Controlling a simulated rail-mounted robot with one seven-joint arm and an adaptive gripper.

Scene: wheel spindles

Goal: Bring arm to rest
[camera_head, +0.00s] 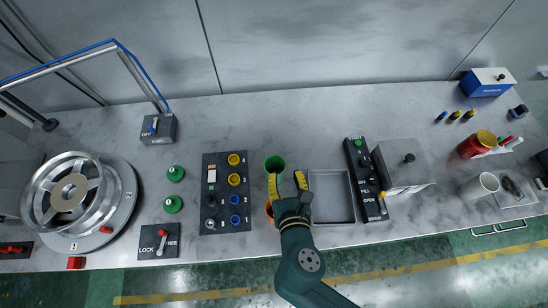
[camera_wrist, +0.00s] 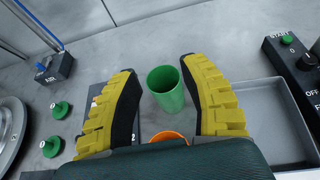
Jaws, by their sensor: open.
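My gripper (camera_head: 286,184) is over the worktop, between the dark button panel and the grey tray. In the wrist view its two yellow fingers (camera_wrist: 164,103) are spread wide apart with nothing held between them. A green cup (camera_head: 274,163) stands just beyond the fingertips. The green cup also shows in the wrist view (camera_wrist: 166,90), in the gap between the fingers and apart from them. An orange cup (camera_wrist: 167,136) is nearer my palm and partly hidden by the gripper.
The button panel (camera_head: 226,216) lies left of my gripper, and the grey tray (camera_head: 346,219) lies right. A silver wheel (camera_head: 68,194) sits on a round base at left. A black switch strip (camera_head: 360,160), a grey box (camera_head: 402,160) and a white cup (camera_head: 478,187) stand at right.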

